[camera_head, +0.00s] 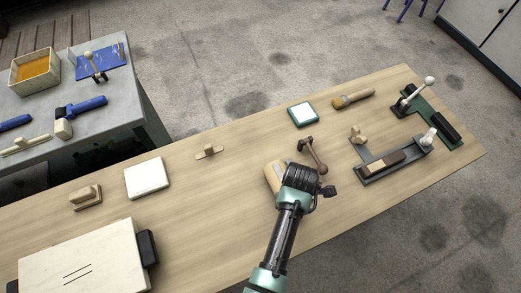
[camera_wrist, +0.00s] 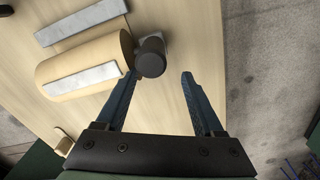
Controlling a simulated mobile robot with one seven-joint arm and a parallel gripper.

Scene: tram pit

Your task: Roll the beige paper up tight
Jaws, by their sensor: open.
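The beige paper (camera_wrist: 112,47) curves like a part roll in the wrist view, with a pale metal strip (camera_wrist: 82,80) across it. A second pale strip (camera_wrist: 82,22) lies beside it. A dark grey round knob (camera_wrist: 151,58) stands at the right end of the paper. My gripper (camera_wrist: 160,75) is open; the left fingertip is close to the knob, the right one stands clear of it. Nothing shows held between the fingers. In the head view the beige paper (camera_head: 273,177) is partly hidden by my wrist, and a crank with a brown arm (camera_head: 314,153) shows just beyond.
A grey side table (camera_head: 95,120) stands at left.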

